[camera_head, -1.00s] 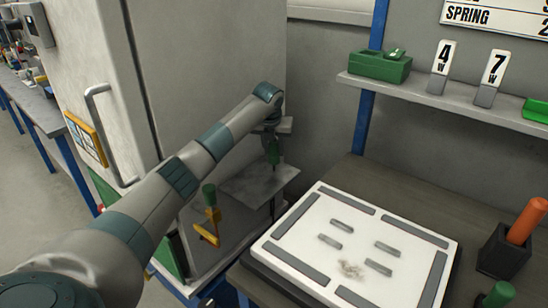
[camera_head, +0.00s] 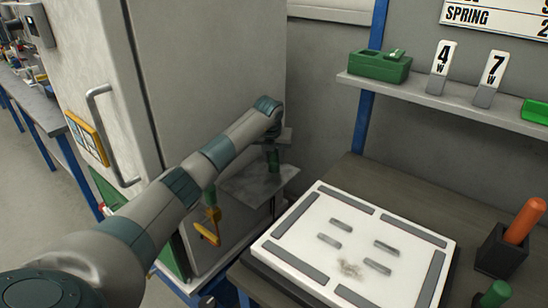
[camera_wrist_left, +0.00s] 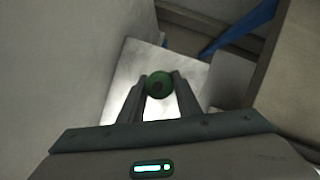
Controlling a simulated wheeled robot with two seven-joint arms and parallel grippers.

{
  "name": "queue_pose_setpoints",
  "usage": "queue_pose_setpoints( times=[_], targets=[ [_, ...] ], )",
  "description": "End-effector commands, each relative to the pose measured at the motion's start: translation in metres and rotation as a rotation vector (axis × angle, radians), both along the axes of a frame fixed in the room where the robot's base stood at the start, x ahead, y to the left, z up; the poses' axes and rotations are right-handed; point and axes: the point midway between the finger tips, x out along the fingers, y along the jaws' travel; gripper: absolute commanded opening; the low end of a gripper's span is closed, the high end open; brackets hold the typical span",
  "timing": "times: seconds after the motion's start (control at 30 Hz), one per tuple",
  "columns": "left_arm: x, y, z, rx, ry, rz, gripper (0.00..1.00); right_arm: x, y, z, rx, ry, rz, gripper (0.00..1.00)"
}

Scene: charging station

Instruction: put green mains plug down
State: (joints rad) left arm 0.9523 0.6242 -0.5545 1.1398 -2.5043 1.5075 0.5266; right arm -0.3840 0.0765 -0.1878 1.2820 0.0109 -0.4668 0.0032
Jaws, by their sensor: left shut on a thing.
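My left gripper (camera_head: 272,148) reaches down over a small grey metal shelf plate (camera_head: 258,184) beside the big grey cabinet. It is shut on the green mains plug (camera_head: 273,160), which hangs upright below the jaws, at or just above the plate. I cannot tell whether it touches. In the left wrist view the round green end of the plug (camera_wrist_left: 159,85) sits between the two fingers (camera_wrist_left: 158,98), with the pale plate (camera_wrist_left: 140,60) behind it. My right gripper is not in view.
A white board with grey bars (camera_head: 310,262) lies on the bench to the right. The grey cabinet (camera_head: 215,75) stands close to my left arm. A yellow valve-like part with a green top (camera_head: 209,226) is in front of the plate. An orange-handled item (camera_head: 525,221) stands in a black holder.

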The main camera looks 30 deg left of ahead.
Motion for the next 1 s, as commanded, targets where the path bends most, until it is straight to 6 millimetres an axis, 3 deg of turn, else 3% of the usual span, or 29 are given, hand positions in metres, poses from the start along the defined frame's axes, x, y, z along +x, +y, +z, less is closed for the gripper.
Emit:
queue_pose_setpoints(
  times=[0.1,0.13,0.2,0.67,1.0],
  targets=[
    [0.000,0.000,-0.003,0.000,0.000,0.000,0.07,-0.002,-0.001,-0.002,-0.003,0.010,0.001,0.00],
    [0.000,0.000,-0.002,0.000,0.000,0.000,0.35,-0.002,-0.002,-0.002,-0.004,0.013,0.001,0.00],
    [0.000,0.000,-0.002,0.000,0.000,0.000,0.49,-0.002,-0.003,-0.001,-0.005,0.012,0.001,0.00],
    [-0.001,0.000,0.003,0.000,-0.001,0.000,0.49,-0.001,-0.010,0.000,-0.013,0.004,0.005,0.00],
    [-0.016,-0.006,0.045,0.001,-0.004,0.000,0.49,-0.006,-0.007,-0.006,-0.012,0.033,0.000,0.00]
  ],
)
